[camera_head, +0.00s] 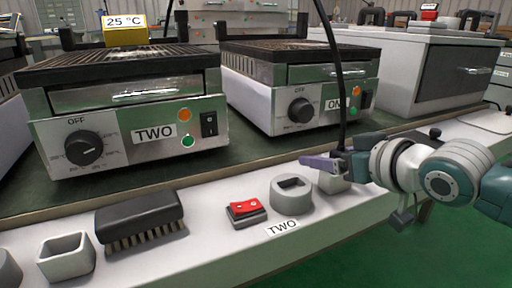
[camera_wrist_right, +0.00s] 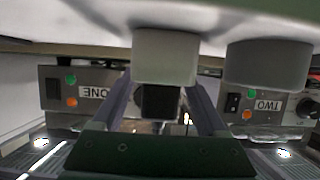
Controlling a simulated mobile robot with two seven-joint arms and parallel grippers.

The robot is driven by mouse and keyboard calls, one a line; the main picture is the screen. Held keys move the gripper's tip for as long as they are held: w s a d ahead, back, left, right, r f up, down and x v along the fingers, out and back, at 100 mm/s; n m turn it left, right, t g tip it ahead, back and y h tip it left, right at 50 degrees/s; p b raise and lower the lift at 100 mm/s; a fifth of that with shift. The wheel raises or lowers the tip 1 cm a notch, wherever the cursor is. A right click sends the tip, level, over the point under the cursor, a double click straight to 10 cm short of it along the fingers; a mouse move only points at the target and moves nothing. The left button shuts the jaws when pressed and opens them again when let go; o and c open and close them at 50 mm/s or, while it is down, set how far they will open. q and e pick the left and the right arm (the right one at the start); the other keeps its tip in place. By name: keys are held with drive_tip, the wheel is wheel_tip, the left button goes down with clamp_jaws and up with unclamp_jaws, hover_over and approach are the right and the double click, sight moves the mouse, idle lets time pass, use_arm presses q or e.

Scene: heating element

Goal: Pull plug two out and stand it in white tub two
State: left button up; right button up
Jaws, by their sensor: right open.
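A dark plug (camera_head: 341,160) with a black cable rising from it is at a pale grey socket block (camera_head: 333,182) on the white ledge. In the right wrist view, the dark plug (camera_wrist_right: 160,101) meets the grey block (camera_wrist_right: 165,57). My right gripper (camera_head: 325,164) is open, its fingers on either side of the plug with visible gaps. The gripper partly hides the plug in the head view. A round pale tub (camera_head: 291,203) with a dark opening stands just left of the socket, behind a TWO label (camera_head: 282,228). My left gripper is not in view.
A red switch (camera_head: 246,208), a black brush (camera_head: 140,220) and a square pale tub (camera_head: 66,258) are left along the ledge. Heater TWO (camera_head: 125,110) and heater ONE (camera_head: 305,90) stand behind on the green bench. The black cable (camera_head: 340,70) hangs from above.

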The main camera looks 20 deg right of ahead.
drive_tip(key=shift+s+r+p, duration=0.25)
drive_tip(key=shift+s+p, duration=0.05)
drive_tip(key=shift+p, duration=0.05)
drive_tip(key=p+v, duration=0.5)
drive_tip(key=v, duration=0.3)
drive_tip(key=shift+s, duration=0.1)
drive_tip(key=shift+s+d+r, duration=0.1)
drive_tip(key=shift+s, duration=0.4)
